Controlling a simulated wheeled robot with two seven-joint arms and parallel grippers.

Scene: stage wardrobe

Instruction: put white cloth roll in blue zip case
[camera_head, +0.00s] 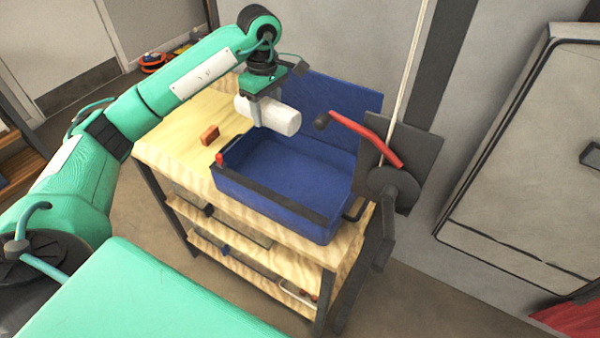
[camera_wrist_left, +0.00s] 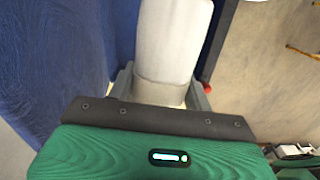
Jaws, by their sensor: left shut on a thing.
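My left gripper (camera_head: 258,108) is shut on the white cloth roll (camera_head: 282,118). It holds the roll lengthwise above the back left part of the blue zip case (camera_head: 290,172). In the left wrist view the roll (camera_wrist_left: 172,45) stands out from between the fingers (camera_wrist_left: 160,88). The case stands on the wooden table with its lid (camera_head: 340,105) raised at the back. The visible part of its inside is empty; the roll and gripper hide its back left corner. My right gripper does not show.
A small orange-brown block (camera_head: 210,135) lies on the wooden table (camera_head: 180,130), left of the case. A red lever (camera_head: 365,137) on a dark plate (camera_head: 400,160) stands right of the case. Shelves with items lie below. A grey cabinet (camera_head: 530,170) is at the right.

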